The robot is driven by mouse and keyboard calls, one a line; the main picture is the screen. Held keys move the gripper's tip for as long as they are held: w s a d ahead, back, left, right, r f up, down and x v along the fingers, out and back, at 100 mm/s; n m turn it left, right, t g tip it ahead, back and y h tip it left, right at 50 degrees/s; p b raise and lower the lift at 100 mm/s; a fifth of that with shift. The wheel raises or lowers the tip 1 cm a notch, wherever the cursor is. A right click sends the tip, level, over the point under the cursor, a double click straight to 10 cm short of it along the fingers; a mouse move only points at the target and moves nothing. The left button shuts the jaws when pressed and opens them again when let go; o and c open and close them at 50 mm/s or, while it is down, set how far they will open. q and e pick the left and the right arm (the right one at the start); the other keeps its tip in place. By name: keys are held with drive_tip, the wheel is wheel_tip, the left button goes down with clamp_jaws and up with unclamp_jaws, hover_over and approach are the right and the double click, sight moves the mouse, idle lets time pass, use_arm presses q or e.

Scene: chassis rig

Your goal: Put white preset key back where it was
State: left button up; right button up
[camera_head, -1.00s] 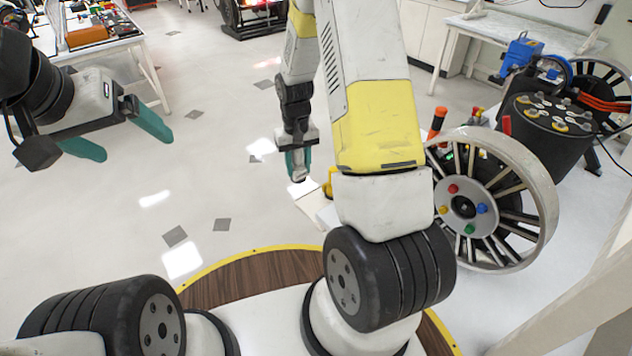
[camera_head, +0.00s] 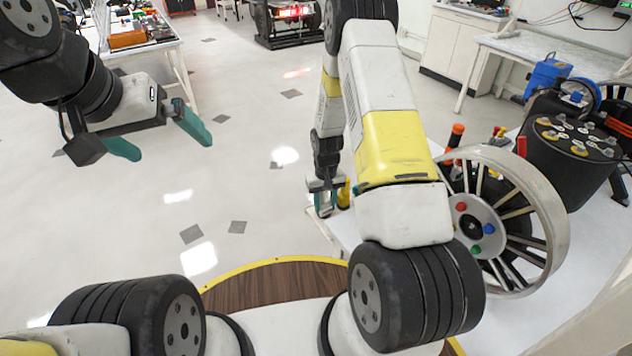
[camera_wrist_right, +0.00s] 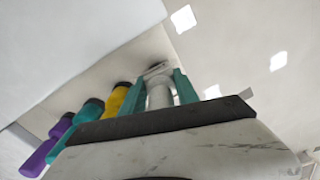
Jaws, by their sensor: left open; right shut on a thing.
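The white preset key (camera_wrist_right: 158,94) is between the teal fingers of my right gripper (camera_wrist_right: 158,88), which is shut on it. Its light, ring-like end points at a pale surface (camera_wrist_right: 110,66); I cannot tell whether it touches. A yellow key (camera_wrist_right: 116,99), a teal key (camera_wrist_right: 88,112) and a purple key (camera_wrist_right: 45,146) stand in a row to the left. In the head view my right gripper (camera_head: 323,206) is low beside the white bench's left edge, and the white key cannot be made out there. My left gripper (camera_head: 160,136) is open and empty, over the floor.
A spoked wheel (camera_head: 545,215) with coloured knobs on its hub stands on the white bench (camera_head: 560,290). A black drum (camera_head: 570,160) is behind it. A cluttered table (camera_head: 165,60) is at the back left. The floor between is clear.

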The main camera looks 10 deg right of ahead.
drive_tip(key=shift+f, duration=0.1)
drive_tip(key=o, duration=1.3)
drive_tip(key=shift+c, duration=0.2)
wheel_tip(320, 180, up, 12)
drive_tip(key=shift+r, duration=0.1)
wheel_tip(320, 180, up, 8)
drive_tip(key=t, duration=0.1)
hover_over(324, 206)
drive_tip(key=s+r+t+y, duration=0.15)
drive_tip(key=s+r, duration=0.45)
drive_tip(key=r, duration=0.6)
drive_tip(key=s+a+r+t, duration=0.1)
drive_tip(key=s+r+t, duration=0.1)
drive_tip(key=s+r, duration=0.3)
drive_tip(key=s+r+t, duration=0.1)
drive_tip(key=s+r, duration=0.5)
drive_tip(key=s, duration=0.5)
drive_tip(key=shift+s+a+r+t+y, duration=0.2)
drive_tip(key=shift+s+a+t+y, duration=0.15)
drive_tip(key=shift+a, duration=0.05)
